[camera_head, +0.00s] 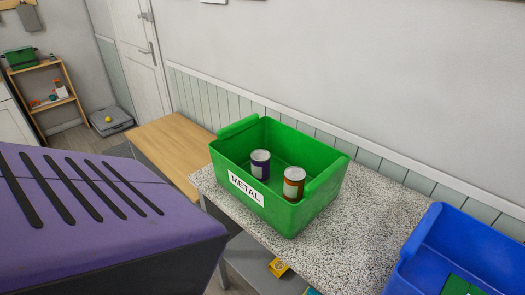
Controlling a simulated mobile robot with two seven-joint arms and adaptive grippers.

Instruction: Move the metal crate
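The metal crate (275,215) is a green open box with a white label reading METAL on its front. It stands upright on a speckled grey countertop (370,235), near the wall. Two cans stand inside it: a dark blue can (260,165) toward the left and a brown can (293,184) by the right front. The crate has a raised handle at each end. Neither of my grippers shows in the head view.
A blue crate (420,245) stands at the right on the same countertop. A wooden surface (170,145) lies left of the counter. A purple slotted object (110,215) fills the lower left. A shelf (45,90) and a grey floor box (111,121) are far left.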

